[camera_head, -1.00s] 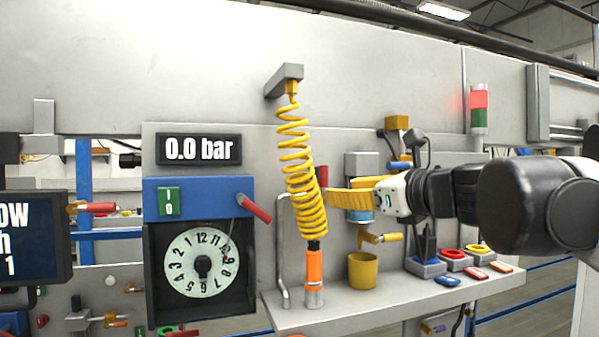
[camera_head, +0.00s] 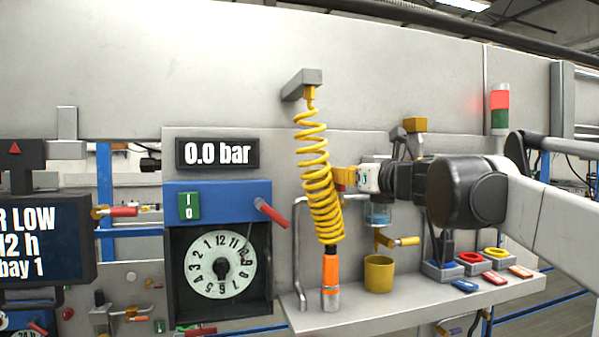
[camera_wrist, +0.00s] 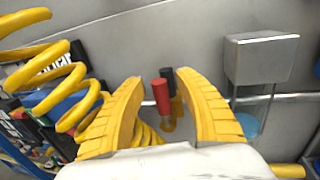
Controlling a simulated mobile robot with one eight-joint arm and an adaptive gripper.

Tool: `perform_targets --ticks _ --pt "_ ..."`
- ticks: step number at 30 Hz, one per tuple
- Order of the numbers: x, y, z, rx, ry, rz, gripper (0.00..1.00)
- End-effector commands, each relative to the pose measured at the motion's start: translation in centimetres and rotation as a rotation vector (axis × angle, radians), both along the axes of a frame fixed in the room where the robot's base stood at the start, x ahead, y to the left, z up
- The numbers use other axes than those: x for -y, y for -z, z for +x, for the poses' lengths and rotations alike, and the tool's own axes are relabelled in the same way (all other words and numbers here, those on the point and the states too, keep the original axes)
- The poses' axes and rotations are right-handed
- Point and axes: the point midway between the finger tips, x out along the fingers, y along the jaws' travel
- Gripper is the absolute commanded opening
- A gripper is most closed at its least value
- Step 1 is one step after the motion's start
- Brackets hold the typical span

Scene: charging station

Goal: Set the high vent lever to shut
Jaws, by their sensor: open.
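A red-handled lever (camera_wrist: 161,96), apparently the high vent lever, stands upright on the wall in the wrist view, with a dark upright piece beside it. Its brass-coloured base is low between my fingers. My gripper (camera_wrist: 158,82) is open, with one yellow finger on each side of the lever; I cannot tell whether either touches it. In the head view my gripper (camera_head: 345,180) is seen from the side, partly behind the yellow coiled hose. There the lever is hidden by the hose and gripper.
The yellow coiled hose (camera_head: 320,190) hangs close left of my gripper. A grey box (camera_wrist: 262,58) is on the wall to the right. Below are a shelf (camera_head: 400,312), a yellow cup (camera_head: 379,274) and a yellow-handled tap (camera_head: 408,241). Another red lever (camera_head: 271,213) is on the blue panel.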

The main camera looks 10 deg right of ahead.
Motion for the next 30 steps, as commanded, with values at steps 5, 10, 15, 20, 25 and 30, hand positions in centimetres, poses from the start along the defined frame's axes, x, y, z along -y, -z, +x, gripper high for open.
perform_targets --ticks 5,10,15,20,25,30 --pt "0.0 0.0 0.0 0.0 0.0 0.0 0.4" --pt "0.0 0.0 0.0 0.0 -0.001 0.0 0.0" --pt "0.0 0.0 0.0 0.0 -0.001 -0.002 0.0" --pt "-0.2 0.0 -0.1 0.003 -0.001 -0.024 0.0" --pt "-0.7 0.0 -0.1 0.014 -0.002 -0.094 0.0" --pt "-1.5 0.1 -0.3 0.032 -0.002 -0.215 0.0"
